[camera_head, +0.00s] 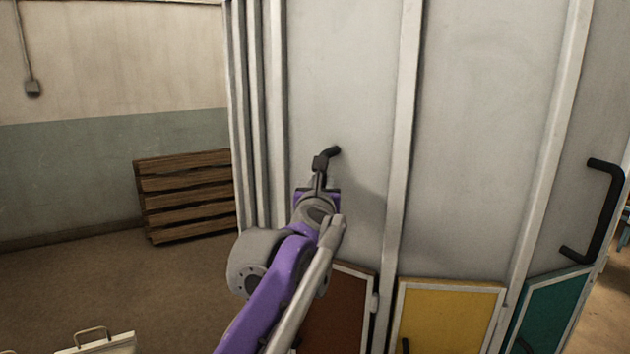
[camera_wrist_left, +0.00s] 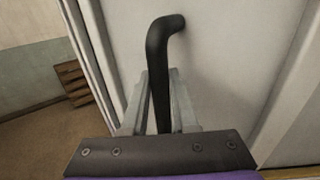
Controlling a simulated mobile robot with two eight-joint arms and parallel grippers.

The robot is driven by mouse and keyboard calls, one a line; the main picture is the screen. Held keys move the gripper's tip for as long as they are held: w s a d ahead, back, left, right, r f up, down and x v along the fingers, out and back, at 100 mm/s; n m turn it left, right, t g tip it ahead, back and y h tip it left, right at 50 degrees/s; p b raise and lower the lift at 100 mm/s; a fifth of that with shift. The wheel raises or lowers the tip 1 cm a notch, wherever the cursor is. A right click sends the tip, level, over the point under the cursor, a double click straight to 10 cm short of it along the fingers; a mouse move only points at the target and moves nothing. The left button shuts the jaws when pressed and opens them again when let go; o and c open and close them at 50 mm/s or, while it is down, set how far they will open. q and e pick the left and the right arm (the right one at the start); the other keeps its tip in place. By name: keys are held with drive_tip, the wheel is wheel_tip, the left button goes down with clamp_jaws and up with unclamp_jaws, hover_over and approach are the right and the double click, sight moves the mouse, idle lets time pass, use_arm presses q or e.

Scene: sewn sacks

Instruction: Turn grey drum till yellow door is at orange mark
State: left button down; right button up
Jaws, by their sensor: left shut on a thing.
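The grey drum (camera_head: 470,130) fills the middle and right of the head view, with pale vertical ribs between its panels. The yellow door (camera_head: 450,318) is low on the drum, between a brown door (camera_head: 338,312) and a teal door (camera_head: 550,312). My left gripper (camera_head: 321,165) is shut on a black handle (camera_head: 332,152) on the panel above the brown door. In the left wrist view the handle (camera_wrist_left: 160,70) runs between the two fingers. The orange mark is not visible in either view. My right gripper is not in view.
Another black handle (camera_head: 606,210) is on the drum's right panel. A wooden pallet (camera_head: 187,194) leans against the wall at left. A pale box with a handle (camera_head: 97,343) is at the bottom left. The floor between is clear.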

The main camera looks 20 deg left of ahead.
use_arm(q)
drive_tip(key=shift+d+r, duration=0.15)
drive_tip(key=shift+d, duration=0.1)
drive_tip(key=c, duration=1)
unclamp_jaws()
drive_tip(key=shift+c, duration=0.2)
drive_tip(key=o, duration=0.4)
drive_tip(key=shift+w+d, duration=0.2)
drive_tip(key=shift+d, duration=0.05)
drive_tip(key=shift+c, duration=0.2)
drive_tip(key=shift+a, duration=0.15)
drive_tip(key=shift+s, duration=0.1)
drive_tip(key=shift+s, duration=0.25)
drive_tip(key=b+v, duration=0.1)
drive_tip(key=v, duration=0.9)
drive_tip(key=shift+s, duration=0.1)
